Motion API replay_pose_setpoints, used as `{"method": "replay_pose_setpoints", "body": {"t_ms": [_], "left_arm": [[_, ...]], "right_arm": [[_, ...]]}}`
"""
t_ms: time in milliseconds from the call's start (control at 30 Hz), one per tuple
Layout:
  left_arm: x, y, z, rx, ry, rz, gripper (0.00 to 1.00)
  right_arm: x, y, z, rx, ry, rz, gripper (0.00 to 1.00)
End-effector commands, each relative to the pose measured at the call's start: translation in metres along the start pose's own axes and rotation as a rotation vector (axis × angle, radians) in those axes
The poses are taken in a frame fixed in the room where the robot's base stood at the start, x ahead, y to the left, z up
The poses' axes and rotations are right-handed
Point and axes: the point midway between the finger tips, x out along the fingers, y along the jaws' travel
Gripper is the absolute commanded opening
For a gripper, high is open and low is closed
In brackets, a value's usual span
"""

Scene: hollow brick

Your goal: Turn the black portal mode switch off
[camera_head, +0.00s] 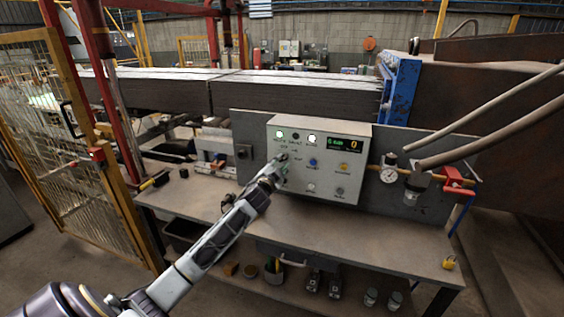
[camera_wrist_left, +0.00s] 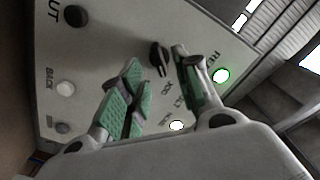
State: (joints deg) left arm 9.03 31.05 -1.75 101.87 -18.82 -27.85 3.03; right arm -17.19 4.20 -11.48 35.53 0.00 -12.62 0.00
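The grey control box (camera_head: 330,135) stands on the workbench, its front panel facing me. In the left wrist view a small black rotary switch (camera_wrist_left: 159,54) projects from this panel. My left gripper (camera_head: 279,170) is at the left part of the panel. In the left wrist view its green-padded fingers (camera_wrist_left: 157,66) are apart, with the black switch in the gap near the fingertips, closer to the right finger. I cannot tell whether a finger touches it. In the head view the gripper largely hides the switch. My right gripper is not in view.
Two lamps, one green-lit (camera_wrist_left: 221,75) and one white (camera_wrist_left: 176,126), glow on the panel. A blue button (camera_head: 313,162), a yellow button (camera_head: 344,167) and a small display (camera_head: 345,144) are right of the gripper. A pressure gauge (camera_head: 389,174) and hoses stand farther right.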

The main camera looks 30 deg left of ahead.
Motion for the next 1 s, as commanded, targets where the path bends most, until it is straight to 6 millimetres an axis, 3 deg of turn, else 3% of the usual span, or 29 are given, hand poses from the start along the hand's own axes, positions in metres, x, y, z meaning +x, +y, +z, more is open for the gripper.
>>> {"method": "replay_pose_setpoints", "body": {"t_ms": [400,867,1000], "left_arm": [[0.028,0.000,0.000,0.000,0.000,-0.001,0.32],[0.032,0.000,0.000,0.000,0.000,0.000,0.32],[0.032,0.000,0.000,0.000,0.000,0.000,0.15]], "right_arm": [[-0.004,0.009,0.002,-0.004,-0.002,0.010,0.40],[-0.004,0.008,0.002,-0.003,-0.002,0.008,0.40],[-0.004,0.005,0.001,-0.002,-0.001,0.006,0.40]]}}
